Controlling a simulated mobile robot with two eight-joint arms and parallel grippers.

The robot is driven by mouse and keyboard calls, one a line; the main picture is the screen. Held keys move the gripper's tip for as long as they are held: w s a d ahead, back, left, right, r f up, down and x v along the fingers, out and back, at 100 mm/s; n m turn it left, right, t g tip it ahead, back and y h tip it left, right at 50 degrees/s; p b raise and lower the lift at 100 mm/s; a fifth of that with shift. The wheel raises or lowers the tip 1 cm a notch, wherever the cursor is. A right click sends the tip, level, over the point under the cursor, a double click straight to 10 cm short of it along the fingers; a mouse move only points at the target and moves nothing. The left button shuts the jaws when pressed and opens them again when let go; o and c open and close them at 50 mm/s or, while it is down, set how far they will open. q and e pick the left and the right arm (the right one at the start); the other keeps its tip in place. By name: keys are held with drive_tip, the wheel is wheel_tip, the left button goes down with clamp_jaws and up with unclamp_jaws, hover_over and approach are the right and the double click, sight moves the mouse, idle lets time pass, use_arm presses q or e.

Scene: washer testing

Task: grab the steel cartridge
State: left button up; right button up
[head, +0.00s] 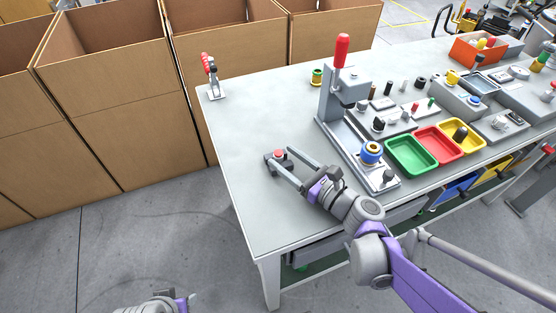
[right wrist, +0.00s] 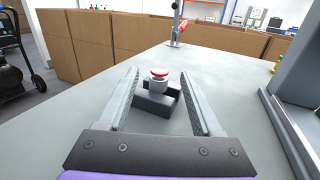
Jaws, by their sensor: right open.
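A short grey metal cylinder with a red top (head: 280,154), which looks like the steel cartridge, stands upright in a dark holder (head: 272,167) near the table's left side. In the right wrist view the cylinder (right wrist: 158,83) sits in the dark holder (right wrist: 155,104) between my finger tips. My right gripper (head: 277,160) is open, with a finger on either side of the cylinder and visible gaps to both. It holds nothing. Part of my left gripper (head: 172,303) shows at the bottom edge; its fingers are mostly cut off.
A press with a red handle (head: 342,52) stands right of my right gripper. Green (head: 412,168), red (head: 452,156) and yellow (head: 480,140) trays lie farther right. A red-handled clamp (head: 211,75) stands at the far left corner. Cardboard boxes (head: 125,130) line the left. The tabletop around the holder is clear.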

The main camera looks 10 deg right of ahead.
drive_tip(key=shift+b+x, duration=0.45)
drive_tip(key=shift+x, duration=2.55)
drive_tip(key=shift+r, duration=0.1)
clamp_jaws()
